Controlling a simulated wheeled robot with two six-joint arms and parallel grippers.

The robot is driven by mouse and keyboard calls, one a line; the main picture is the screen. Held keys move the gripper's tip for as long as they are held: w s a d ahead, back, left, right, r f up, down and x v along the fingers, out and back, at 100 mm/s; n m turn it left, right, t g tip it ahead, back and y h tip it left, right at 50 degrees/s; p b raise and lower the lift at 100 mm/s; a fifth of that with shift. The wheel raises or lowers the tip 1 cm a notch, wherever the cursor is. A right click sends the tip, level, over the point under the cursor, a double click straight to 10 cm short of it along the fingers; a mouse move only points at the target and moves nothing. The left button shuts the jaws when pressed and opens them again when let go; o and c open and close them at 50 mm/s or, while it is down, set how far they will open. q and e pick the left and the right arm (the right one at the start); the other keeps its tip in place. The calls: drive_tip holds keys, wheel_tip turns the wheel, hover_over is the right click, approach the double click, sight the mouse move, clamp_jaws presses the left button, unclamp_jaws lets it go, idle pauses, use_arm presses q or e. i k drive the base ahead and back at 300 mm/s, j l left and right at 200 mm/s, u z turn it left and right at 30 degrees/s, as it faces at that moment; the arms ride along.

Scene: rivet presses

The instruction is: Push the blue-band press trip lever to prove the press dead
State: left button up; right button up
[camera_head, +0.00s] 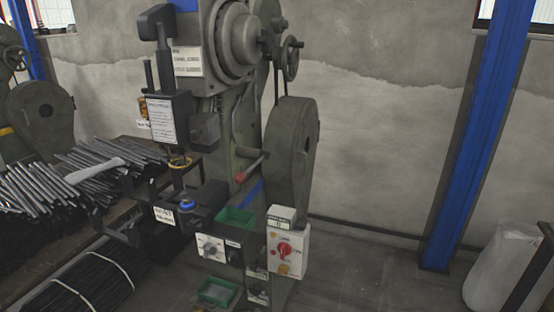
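The press with blue marks (235,130) stands in the middle of the head view, a grey-green machine with a large dark flywheel (292,160) on its right side. A white control box (287,246) with a red switch and a small display is at the lower right of the press. Neither of my grippers is in view.
Rods (50,195) lie piled on a bench at the left, with a bundle (95,275) below. Green trays (236,218) sit at the press's front. Another press (38,115) is far left. A blue column (485,130) and pale sack (505,270) stand right; floor between is clear.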

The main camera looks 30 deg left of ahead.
sight(240, 178)
drive_tip(key=u, duration=1.1)
